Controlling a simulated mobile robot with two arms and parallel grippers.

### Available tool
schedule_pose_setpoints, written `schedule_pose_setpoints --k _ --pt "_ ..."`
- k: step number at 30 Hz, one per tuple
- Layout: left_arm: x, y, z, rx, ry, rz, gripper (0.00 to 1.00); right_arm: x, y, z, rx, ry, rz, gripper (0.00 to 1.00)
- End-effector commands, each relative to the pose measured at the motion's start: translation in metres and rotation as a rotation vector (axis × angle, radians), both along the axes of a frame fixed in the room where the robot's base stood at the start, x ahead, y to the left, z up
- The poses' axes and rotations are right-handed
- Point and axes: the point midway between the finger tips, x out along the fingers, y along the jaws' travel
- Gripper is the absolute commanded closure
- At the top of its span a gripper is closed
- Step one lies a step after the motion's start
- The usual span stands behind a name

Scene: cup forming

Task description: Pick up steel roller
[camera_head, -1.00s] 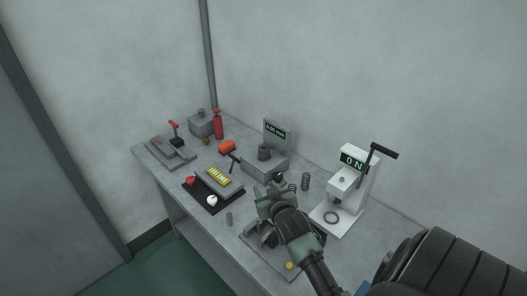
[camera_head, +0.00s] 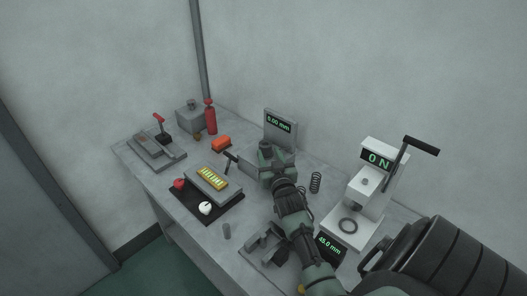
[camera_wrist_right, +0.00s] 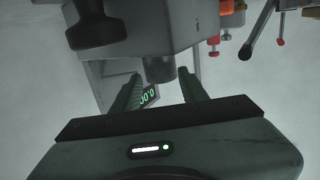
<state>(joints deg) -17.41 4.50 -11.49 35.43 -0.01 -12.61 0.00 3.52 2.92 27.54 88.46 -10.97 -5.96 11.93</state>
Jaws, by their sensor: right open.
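A short dark grey cylinder, which looks like the steel roller (camera_wrist_right: 159,69), stands against a grey block in the right wrist view, in line with the gap between my fingers. My right gripper (camera_wrist_right: 158,80) is open, with a finger on either side of that gap; I cannot tell if they touch the cylinder. In the head view my right gripper (camera_head: 273,160) is over the grey block below the 0.00 mm display (camera_head: 280,121) and mostly hides the cylinder. Another small grey cylinder (camera_head: 227,231) stands near the table's front edge. My left gripper is not in view.
A white press (camera_head: 376,180) reading 0 N stands right of my arm, with a spring (camera_head: 315,183) beside it. A red bottle (camera_head: 210,118) stands at the back left.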

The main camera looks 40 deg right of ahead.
Motion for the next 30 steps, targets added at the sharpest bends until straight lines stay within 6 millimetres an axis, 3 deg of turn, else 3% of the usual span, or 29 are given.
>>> schedule_pose_setpoints --k 5,19,30 --pt "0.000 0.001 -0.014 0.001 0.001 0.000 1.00 0.007 -0.004 -0.008 -0.002 -0.004 0.000 0.57" --pt "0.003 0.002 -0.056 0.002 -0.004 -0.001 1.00 0.061 -0.032 -0.007 -0.002 -0.002 0.000 0.57" --pt "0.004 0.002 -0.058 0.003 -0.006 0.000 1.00 0.069 -0.037 -0.003 0.000 -0.001 0.000 0.59"
